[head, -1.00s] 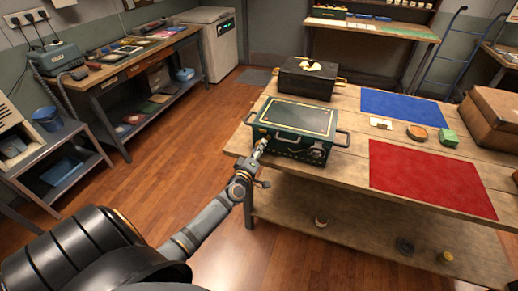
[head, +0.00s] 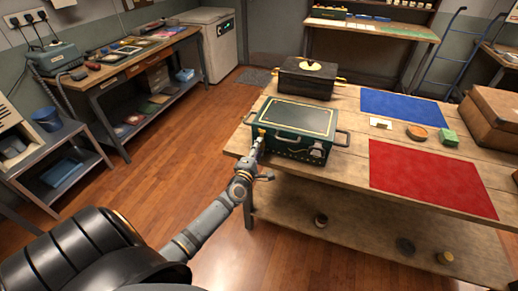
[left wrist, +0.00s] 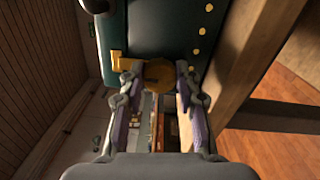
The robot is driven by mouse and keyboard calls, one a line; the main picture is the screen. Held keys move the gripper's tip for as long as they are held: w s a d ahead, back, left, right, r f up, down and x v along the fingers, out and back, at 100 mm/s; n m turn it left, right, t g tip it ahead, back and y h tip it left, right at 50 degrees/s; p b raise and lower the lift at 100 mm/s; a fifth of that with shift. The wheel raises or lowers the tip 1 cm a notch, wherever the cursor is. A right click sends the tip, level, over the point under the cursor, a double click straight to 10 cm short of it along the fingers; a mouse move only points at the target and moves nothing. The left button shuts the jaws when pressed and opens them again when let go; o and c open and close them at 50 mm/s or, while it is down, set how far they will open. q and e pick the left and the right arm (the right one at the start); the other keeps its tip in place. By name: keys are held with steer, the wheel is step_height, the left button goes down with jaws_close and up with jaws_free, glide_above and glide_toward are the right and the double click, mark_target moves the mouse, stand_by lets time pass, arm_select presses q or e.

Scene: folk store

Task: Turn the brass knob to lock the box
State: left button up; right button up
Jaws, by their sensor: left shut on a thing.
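The dark green box (head: 290,116) with a gold-lined lid stands shut on the wooden table, with a handle at each end. In the left wrist view its green front (left wrist: 165,28) fills the top, with a row of brass studs. The round brass knob (left wrist: 159,74) sits between my left fingertips, which are shut on it from both sides. In the head view my left gripper (head: 259,140) reaches the left part of the box's front and hides most of the knob. My right gripper is not in view.
A black box (head: 306,80) stands behind the green box. A red mat (head: 430,178), a blue mat (head: 408,107), a wooden bowl (head: 417,132) and a green block (head: 449,138) lie to the right. The floor left of the table is clear.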

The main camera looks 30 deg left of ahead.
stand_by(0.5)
arm_select(q)
steer(key=o, duration=1.2)
steer(key=shift+c, duration=0.2)
steer(key=v, duration=1.2)
steer(key=s+f+m+g+h, duration=0.1)
steer(key=s+f+m+g, duration=0.2)
steer(key=f, duration=0.6)
steer(key=s+d+f+m+g+h, duration=0.1)
steer(key=s+f+m+g, duration=0.3)
steer(key=f, duration=0.6)
steer(key=s+f+m+h, duration=0.1)
steer(key=s+f+m, duration=0.3)
steer(key=f, duration=0.5)
steer(key=s+d+f+m+g, duration=0.2)
steer(key=s+f+m+g, duration=0.3)
steer(key=s+f, duration=0.4)
steer(key=s+d+f+m+g+p, duration=0.1)
steer(key=s+d+f+m+g, duration=0.2)
steer(key=s, duration=1.4)
step_height(320, 180, down, 6)
steer(key=m+g, duration=0.1)
steer(key=m, duration=0.2)
steer(key=shift+s+m+g, duration=0.2)
steer(key=shift+m+g, duration=0.2)
